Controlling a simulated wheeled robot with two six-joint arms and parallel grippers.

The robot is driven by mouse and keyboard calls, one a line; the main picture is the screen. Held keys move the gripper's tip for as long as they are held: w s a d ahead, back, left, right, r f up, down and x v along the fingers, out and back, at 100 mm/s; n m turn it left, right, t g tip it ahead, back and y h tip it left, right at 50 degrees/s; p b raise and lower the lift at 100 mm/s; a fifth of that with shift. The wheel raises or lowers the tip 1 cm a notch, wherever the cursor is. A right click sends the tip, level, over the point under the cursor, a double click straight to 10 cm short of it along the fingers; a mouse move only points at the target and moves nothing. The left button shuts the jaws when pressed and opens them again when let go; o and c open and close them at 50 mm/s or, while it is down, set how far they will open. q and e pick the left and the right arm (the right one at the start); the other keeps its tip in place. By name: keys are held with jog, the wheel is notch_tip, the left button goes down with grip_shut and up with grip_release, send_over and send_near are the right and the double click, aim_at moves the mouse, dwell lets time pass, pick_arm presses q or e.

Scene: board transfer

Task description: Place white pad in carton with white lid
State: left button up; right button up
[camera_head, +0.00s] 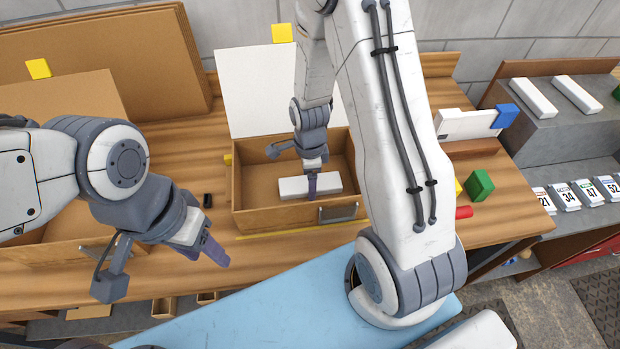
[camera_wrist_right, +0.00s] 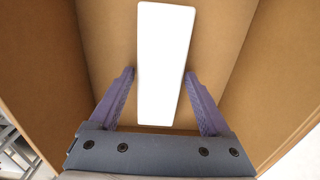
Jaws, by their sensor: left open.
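The carton with the white lid (camera_head: 250,85) stands on the wooden table, its lid raised at the back. The white pad (camera_head: 292,188) is inside the carton (camera_head: 262,218), lying flat on or near its floor. In the right wrist view the pad (camera_wrist_right: 163,60) runs lengthwise between the purple fingers. My right gripper (camera_head: 312,184) reaches down into the carton over the pad. Its fingers (camera_wrist_right: 160,82) are apart, one on each side of the pad, with narrow gaps. My left gripper (camera_head: 216,252) is open and empty, over the table's front left of the carton.
A brown carton (camera_head: 60,258) is at the left, partly behind my left arm. A green block (camera_head: 480,185) and a red cylinder (camera_head: 464,212) lie right of the carton. More white pads (camera_head: 533,97) lie on a grey shelf at the right.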

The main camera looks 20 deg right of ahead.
jog(key=shift+o, duration=0.3)
jog(key=shift+r, duration=0.3)
notch_tip(320, 180, up, 10)
jog(key=s+a+r+n, duration=0.4)
jog(key=s+a+n, duration=0.3)
jog(key=n, duration=0.7)
jog(key=s+a+r+n+y, duration=0.1)
jog(key=s+a+r+n, duration=0.3)
jog(key=s+a+n, duration=0.4)
jog(key=s+n, duration=0.2)
jog(key=n, duration=0.4)
jog(key=shift+s+a+r+n+b, duration=0.2)
jog(key=shift+s+r+n+b, duration=0.1)
jog(key=shift+s+b, duration=0.1)
